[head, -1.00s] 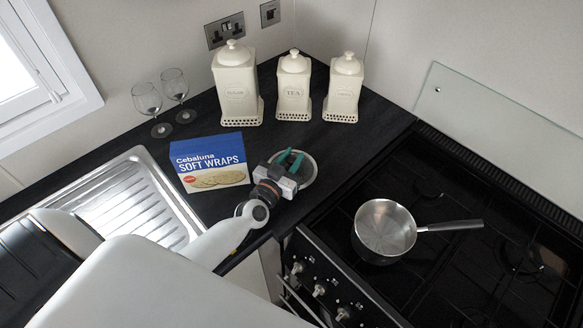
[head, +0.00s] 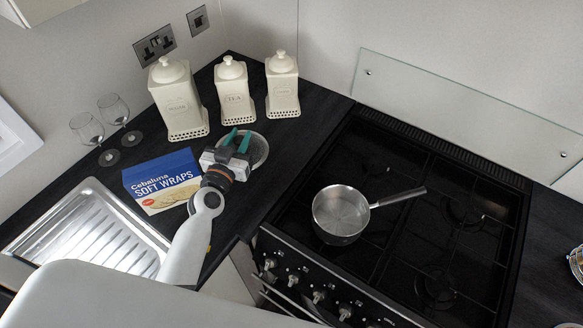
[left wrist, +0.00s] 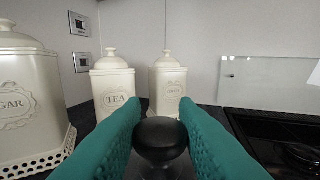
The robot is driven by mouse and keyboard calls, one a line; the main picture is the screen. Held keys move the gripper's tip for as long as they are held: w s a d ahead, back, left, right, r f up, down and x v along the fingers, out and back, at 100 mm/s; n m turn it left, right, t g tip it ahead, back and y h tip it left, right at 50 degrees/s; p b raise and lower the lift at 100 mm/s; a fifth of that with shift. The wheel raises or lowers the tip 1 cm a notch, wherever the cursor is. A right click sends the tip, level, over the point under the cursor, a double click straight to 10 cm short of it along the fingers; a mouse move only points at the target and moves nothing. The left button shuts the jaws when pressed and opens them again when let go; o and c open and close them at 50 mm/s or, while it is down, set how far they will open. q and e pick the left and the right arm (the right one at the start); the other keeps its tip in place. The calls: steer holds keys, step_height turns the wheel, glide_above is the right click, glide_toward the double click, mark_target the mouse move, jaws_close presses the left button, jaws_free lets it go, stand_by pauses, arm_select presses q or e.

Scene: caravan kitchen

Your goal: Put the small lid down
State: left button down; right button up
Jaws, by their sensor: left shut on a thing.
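The small lid (head: 259,151) is a round glass-like disc with a pale rim, at the worktop in front of the tea canister in the head view. Its dark round knob (left wrist: 162,137) shows between the green fingers in the left wrist view. My left gripper (head: 238,139) is shut on the knob. The gripper hides part of the lid, and I cannot tell whether the lid touches the worktop. My right gripper is not in view.
Three cream canisters (head: 235,92) stand behind the lid. A Soft Wraps box (head: 163,181) and two glasses (head: 112,108) are to the left. A saucepan (head: 341,214) sits on the black hob to the right. Dark worktop (head: 270,187) is clear before the lid.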

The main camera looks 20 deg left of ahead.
arm_select(q)
steer(key=s+d+r+m+g+h+b, duration=0.1)
steer(key=s+d+r+m+h, duration=0.2)
steer(key=d, duration=0.6)
steer(key=s+d+r+m+g+h+b, duration=0.2)
steer(key=d+h, duration=0.3)
steer(key=d, duration=0.4)
steer(key=s+d+r+m+g+h+b, duration=0.1)
steer(key=s+d+r+m+h, duration=0.15)
steer(key=d, duration=0.75)
step_height(320, 180, down, 10)
steer(key=b, duration=0.2)
steer(key=shift+s+m+h, duration=0.35)
steer(key=shift+s+h, duration=0.1)
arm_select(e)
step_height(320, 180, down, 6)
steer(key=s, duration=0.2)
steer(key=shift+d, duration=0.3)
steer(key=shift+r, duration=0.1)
arm_select(q)
steer(key=shift+f+g+b, duration=0.3)
steer(key=shift+f+b, duration=0.05)
steer(key=shift+f, duration=0.05)
steer(key=c, duration=1.1)
jaws_free()
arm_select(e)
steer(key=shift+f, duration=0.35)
